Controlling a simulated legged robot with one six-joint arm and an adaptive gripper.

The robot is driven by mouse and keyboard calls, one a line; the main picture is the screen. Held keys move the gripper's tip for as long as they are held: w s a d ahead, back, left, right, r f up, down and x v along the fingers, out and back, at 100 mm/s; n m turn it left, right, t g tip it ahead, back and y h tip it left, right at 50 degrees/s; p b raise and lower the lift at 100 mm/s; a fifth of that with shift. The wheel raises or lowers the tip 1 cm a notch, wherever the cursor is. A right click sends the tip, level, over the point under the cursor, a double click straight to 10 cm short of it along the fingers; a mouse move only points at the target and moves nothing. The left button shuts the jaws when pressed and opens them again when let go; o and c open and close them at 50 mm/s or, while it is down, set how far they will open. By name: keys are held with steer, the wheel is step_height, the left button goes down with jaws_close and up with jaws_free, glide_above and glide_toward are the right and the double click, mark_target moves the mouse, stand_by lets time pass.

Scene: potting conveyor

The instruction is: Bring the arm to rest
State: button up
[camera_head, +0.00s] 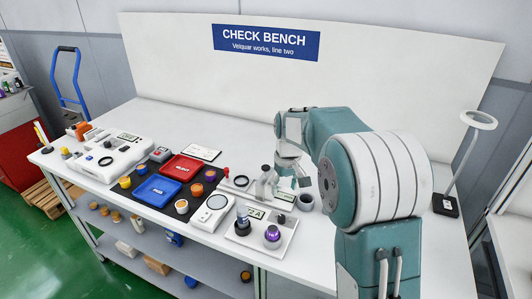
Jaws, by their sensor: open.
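My arm shows in the head view, reaching from the right over the bench (180,105). Its teal and white links bend down near the bench's middle. My gripper (302,184) is low over the bench top, beside the white plate marked A (248,243). It is open, and I see nothing held in it. Its fingertips are small and partly hidden by my own arm, so I cannot tell whether they touch anything.
A black mat holds a red tray (196,160), a blue tray (142,193) and several coloured knobs. A lamp (478,120) stands at right.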

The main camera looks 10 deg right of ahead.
steer(key=s+r+m+t, duration=0.2)
steer(key=s+r+t, duration=0.1)
steer(key=s+r, duration=0.95)
steer(key=s+f+m+t, duration=0.1)
steer(key=s+f+t, duration=0.1)
steer(key=s, duration=1.5)
steer(key=shift+a+f+t+h, duration=0.15)
steer(key=shift+a+t+h, duration=0.15)
steer(key=shift+t, duration=0.1)
